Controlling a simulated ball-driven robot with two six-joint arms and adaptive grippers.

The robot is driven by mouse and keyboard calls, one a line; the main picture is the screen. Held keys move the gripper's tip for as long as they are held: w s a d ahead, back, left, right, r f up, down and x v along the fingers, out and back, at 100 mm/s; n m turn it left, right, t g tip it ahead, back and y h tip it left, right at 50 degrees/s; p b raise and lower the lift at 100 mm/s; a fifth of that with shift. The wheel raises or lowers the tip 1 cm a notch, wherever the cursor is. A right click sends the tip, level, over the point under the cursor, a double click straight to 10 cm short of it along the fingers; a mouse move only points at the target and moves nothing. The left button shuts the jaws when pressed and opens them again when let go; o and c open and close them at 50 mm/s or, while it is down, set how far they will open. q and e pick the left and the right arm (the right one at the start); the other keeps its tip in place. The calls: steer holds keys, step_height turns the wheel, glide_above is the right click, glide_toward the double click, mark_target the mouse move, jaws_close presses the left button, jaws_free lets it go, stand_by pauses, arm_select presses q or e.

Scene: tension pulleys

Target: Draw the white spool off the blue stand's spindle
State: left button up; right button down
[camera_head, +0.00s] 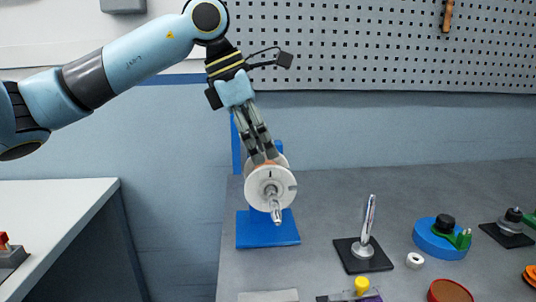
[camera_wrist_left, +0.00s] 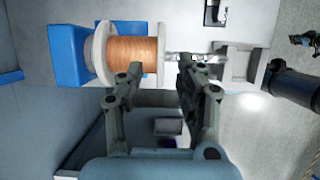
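The white spool (camera_head: 258,189) sits on the spindle (camera_head: 276,213) of the blue stand (camera_head: 267,232), whose silver tip sticks out past the near flange. In the left wrist view, the spool's copper-coloured winding (camera_wrist_left: 131,50) shows between two white flanges, beside the blue stand (camera_wrist_left: 67,53); the threaded spindle (camera_wrist_left: 190,57) extends right. My left gripper (camera_head: 264,157) reaches down to the spool's upper edge. In the wrist view its fingers (camera_wrist_left: 158,66) are apart, one by the winding and one beyond the outer flange. Contact with the spool cannot be told. My right gripper is not in view.
A silver upright post on a black base (camera_head: 362,256) stands right of the blue stand. A white ring (camera_head: 414,261), a blue round part (camera_head: 440,238) and a red-brown dish (camera_head: 450,291) lie further right. A pegboard (camera_head: 380,45) hangs behind. A white table (camera_head: 60,220) is at left.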

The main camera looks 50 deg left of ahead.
mark_target(269, 165)
arm_select(q)
steer(key=shift+x, duration=1.95)
steer(key=shift+c, duration=0.4)
jaws_close()
